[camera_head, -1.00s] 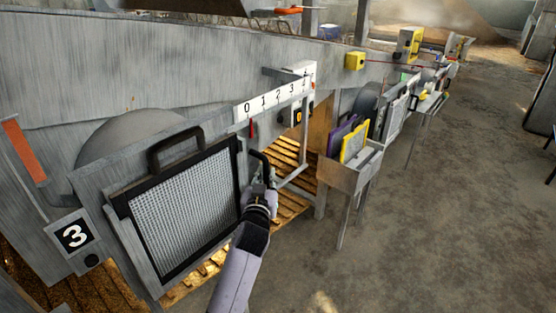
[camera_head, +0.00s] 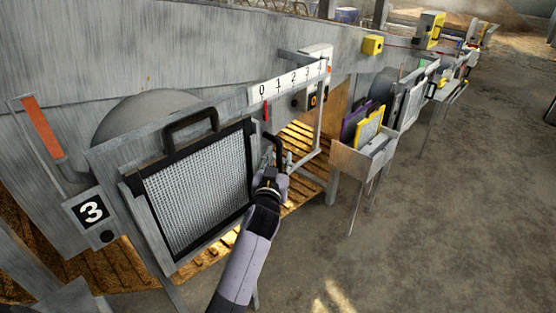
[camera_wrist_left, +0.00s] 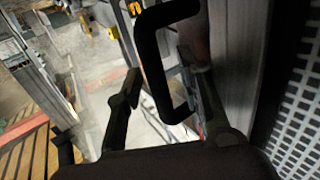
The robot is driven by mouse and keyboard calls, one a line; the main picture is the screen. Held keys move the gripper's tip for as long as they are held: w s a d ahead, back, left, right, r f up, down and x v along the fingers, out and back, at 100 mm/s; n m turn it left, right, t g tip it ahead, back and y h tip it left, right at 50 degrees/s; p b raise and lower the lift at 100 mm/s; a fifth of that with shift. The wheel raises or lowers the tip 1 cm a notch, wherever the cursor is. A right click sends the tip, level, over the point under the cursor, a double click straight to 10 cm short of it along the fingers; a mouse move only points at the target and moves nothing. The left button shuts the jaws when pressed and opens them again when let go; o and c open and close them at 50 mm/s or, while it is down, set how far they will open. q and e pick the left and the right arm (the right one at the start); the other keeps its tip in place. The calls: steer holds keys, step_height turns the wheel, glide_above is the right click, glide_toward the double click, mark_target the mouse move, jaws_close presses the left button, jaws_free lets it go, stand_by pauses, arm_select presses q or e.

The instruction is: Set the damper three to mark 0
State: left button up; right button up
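Damper three has a sign with a 3 (camera_head: 91,210), beside a black-framed mesh panel (camera_head: 197,190). A white scale (camera_head: 290,83) marked 0 to 4 runs above and right of the panel. A red pointer (camera_head: 266,111) hangs just under the 0. A black bent handle (camera_head: 279,148) stands right of the panel; a black handle loop (camera_wrist_left: 150,60) fills the middle of the left wrist view. My left gripper (camera_head: 272,178) is at the lower end of the bent handle. In the wrist view its fingers (camera_wrist_left: 163,100) are apart, either side of the loop; contact is unclear. My right gripper is out of view.
A grey rack (camera_head: 362,160) with yellow and purple frames stands to the right. A yellow box (camera_head: 372,45) is on the wall behind. Wooden slats (camera_head: 125,270) lie under the panel. The concrete floor (camera_head: 440,220) at the right is clear.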

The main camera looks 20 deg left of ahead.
arm_select(q)
steer(key=v, duration=0.7)
steer(key=shift+s, duration=0.25)
